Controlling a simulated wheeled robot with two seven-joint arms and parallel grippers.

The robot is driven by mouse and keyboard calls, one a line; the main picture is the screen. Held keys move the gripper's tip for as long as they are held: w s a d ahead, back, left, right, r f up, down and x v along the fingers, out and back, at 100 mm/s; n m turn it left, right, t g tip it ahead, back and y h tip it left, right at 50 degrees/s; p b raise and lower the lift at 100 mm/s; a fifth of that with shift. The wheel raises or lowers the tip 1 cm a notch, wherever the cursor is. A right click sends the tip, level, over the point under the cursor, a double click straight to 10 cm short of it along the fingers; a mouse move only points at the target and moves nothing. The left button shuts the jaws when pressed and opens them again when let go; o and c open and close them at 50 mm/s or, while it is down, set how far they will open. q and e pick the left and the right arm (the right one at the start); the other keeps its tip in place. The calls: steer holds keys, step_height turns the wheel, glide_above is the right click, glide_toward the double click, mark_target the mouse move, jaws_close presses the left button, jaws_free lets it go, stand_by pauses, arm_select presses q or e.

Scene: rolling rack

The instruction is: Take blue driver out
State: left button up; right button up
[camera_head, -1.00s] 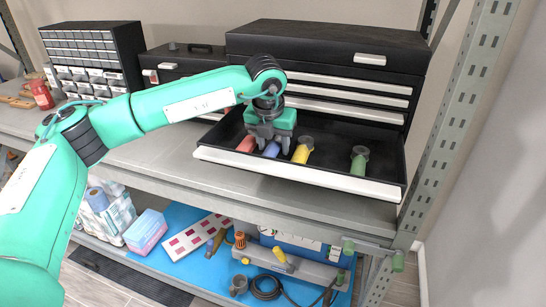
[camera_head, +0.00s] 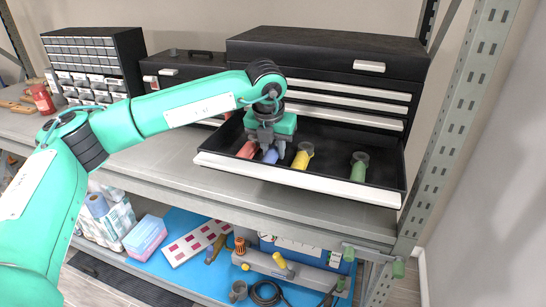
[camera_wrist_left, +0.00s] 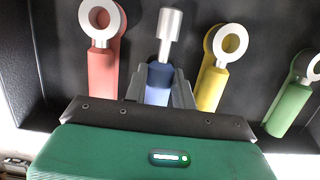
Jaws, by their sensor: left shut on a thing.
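The blue driver (camera_head: 271,156) lies in the open drawer (camera_head: 300,180) of the black tool chest. It also shows in the left wrist view (camera_wrist_left: 159,82), with a blue handle and a grey metal shaft. My left gripper (camera_head: 268,142) reaches down into the drawer and is shut on the blue handle, one finger on each side. The driver is still low in the drawer; whether it touches the floor I cannot tell. My right gripper is not in view.
A red tool (camera_head: 247,149) lies just left of the driver, a yellow one (camera_head: 302,156) just right, and a green one (camera_head: 358,168) farther right. The drawer front (camera_head: 300,179) and a rack post (camera_head: 455,110) bound the space.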

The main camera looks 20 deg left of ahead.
mark_target(273, 149)
arm_select(q)
steer(key=shift+w+p+v, duration=0.2)
steer(key=shift+v, duration=0.7)
steer(key=shift+w+p+v, duration=0.2)
steer(key=shift+w+v, duration=0.05)
steer(key=shift+v, duration=0.7)
steer(key=shift+w+p+v, duration=0.2)
steer(key=shift+v, duration=0.7)
steer(key=shift+r, duration=0.25)
